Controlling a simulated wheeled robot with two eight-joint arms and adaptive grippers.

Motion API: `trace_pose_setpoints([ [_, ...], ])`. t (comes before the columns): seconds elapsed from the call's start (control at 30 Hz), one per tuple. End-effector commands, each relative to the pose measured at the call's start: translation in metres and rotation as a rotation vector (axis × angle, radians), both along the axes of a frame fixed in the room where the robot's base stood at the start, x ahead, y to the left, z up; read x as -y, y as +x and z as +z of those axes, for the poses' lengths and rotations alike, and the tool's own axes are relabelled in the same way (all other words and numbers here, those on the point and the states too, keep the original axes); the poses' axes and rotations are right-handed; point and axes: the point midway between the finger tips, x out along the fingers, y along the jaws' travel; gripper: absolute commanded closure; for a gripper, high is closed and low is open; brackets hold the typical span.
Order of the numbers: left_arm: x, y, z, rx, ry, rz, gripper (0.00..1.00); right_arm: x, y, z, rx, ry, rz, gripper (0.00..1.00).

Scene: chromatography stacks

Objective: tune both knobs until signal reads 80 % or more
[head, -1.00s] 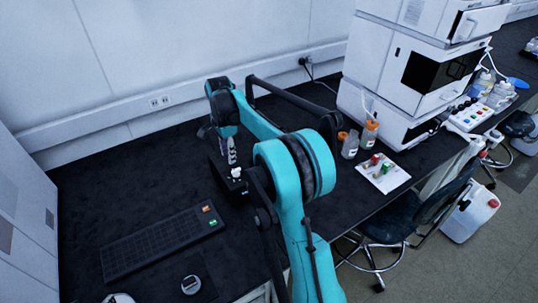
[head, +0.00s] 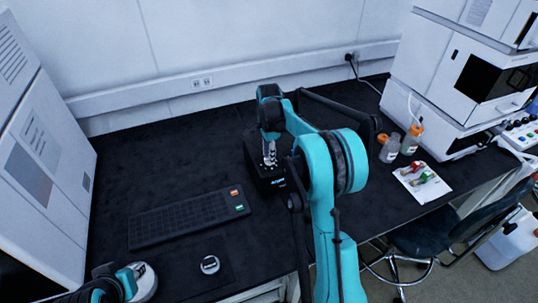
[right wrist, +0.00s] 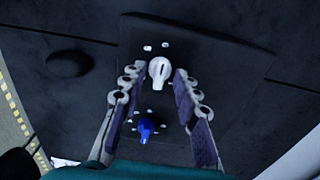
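A black box (head: 262,178) stands on the dark bench below my right gripper (head: 269,158). In the right wrist view its top panel (right wrist: 215,75) carries a white knob (right wrist: 159,69) and a blue knob (right wrist: 146,129). My right gripper (right wrist: 157,80) is open, with a finger on each side of the white knob and gaps showing. The blue knob lies lower, also in the span between the fingers. Small lettering on the box front is too small to read, and I can make out no signal value. My left gripper does not show clearly.
A dark keyboard-like panel (head: 183,220) with orange and green keys lies left of the box. A small round white device (head: 209,264) is in front of it. Capped bottles (head: 411,140), a white tray (head: 433,189) and a stacked white instrument (head: 440,75) stand to the right.

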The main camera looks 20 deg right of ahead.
Motion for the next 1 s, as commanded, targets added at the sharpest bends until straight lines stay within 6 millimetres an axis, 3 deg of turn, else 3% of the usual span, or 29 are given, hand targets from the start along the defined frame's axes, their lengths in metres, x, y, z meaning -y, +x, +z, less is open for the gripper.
trace_pose_setpoints([
  [0.03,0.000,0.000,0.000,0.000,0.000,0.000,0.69,0.000,0.000,0.000,0.000,0.000,0.000,0.74],
  [0.13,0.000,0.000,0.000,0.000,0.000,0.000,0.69,0.000,0.000,0.000,0.000,0.000,0.000,1.00],
  [0.57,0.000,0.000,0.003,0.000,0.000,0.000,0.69,0.000,0.000,0.001,0.000,0.000,0.035,1.00],
  [1.0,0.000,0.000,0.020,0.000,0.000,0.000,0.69,0.000,0.000,0.002,0.000,0.000,0.336,1.00],
])
